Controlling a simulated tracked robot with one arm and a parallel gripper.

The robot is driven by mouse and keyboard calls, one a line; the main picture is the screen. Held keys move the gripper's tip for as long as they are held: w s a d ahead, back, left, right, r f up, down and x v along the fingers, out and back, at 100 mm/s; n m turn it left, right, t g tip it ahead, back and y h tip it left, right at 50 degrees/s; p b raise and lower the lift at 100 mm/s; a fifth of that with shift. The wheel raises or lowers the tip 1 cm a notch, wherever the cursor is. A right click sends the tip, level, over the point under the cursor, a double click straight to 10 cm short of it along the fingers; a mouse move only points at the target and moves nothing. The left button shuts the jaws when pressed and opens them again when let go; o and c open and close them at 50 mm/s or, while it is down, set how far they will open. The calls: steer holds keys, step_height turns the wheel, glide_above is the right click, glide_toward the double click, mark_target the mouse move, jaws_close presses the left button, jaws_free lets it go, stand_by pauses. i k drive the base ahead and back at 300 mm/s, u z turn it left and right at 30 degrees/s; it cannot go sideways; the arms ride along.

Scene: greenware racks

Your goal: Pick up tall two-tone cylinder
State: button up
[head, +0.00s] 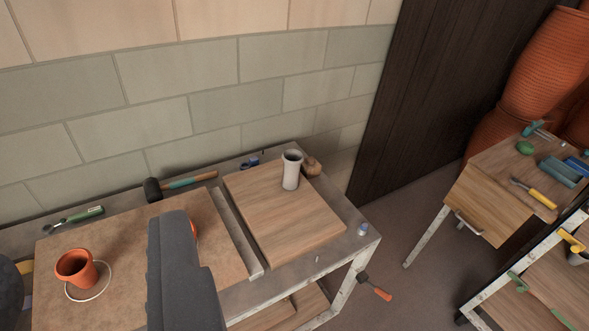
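A tall pale grey-white cylinder (291,171) with a darker open top stands upright on a wooden board (270,222) at the right part of the workbench. It looks most like the two-tone cylinder, though the two tones are faint. My gripper (178,265), dark grey, reaches up from the bottom edge, left of and nearer than the cylinder. The two are apart. I cannot make out two separate fingers or a gap, and see nothing held. The gripper hides part of the bench and most of a small orange thing (194,229).
An orange pot (76,268) stands at the left beside a pale ring. A mallet (180,184) and green-handled tool (74,220) lie along the wall. A brown lump (311,166) sits close behind the cylinder. A small bottle (362,229) stands near the bench's right edge. Another table (488,212) is right.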

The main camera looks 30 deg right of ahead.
mark_target(293, 160)
steer(key=u, duration=0.1)
steer(key=i, duration=1)
steer(key=z, duration=0.1)
